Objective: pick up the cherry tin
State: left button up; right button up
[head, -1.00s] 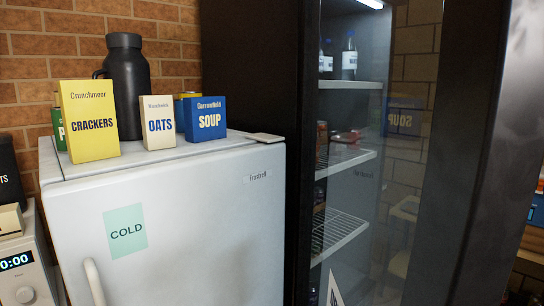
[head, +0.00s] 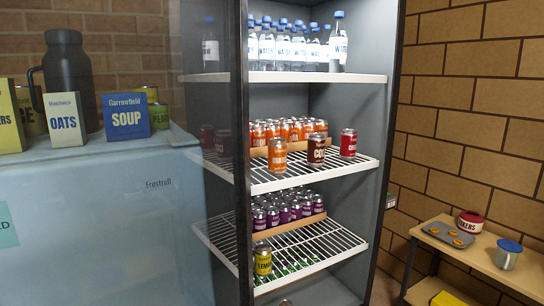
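The red tin (head: 348,142), whose partly readable label seems to start with "CH", stands upright at the right end of the fridge's middle wire shelf (head: 330,170), near its front edge. A dark brown-red tin (head: 316,150) stands just left of it, with a gap between them. An orange tin (head: 277,155) stands further left at the front. Neither of my grippers is in view.
Orange tins (head: 290,130) stand behind; purple tins (head: 290,208) and a yellow tin (head: 262,258) are below, water bottles (head: 300,48) above. A glass door (head: 215,240) stands at left. A side table (head: 480,255) is at right.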

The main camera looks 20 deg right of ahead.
aim_at(348, 137)
jog(key=l+z, duration=0.15)
jog(key=l, duration=0.9)
jog(key=l+z, duration=0.15)
jog(key=l, duration=0.85)
jog(key=i+l+u, duration=0.1)
jog(key=l, duration=0.2)
jog(key=i+l+u, duration=0.2)
jog(key=i+l, duration=0.15)
jog(key=l, duration=0.3)
jog(key=i+l+u, duration=0.1)
jog(key=l, duration=0.25)
jog(key=i+l+u, duration=0.1)
jog(key=l, duration=0.25)
jog(key=l+u, duration=0.5)
jog(key=l, duration=1)
jog(key=j+z, duration=0.15)
jog(key=z, duration=0.3)
jog(key=j+z, duration=0.1)
jog(key=z, duration=0.35)
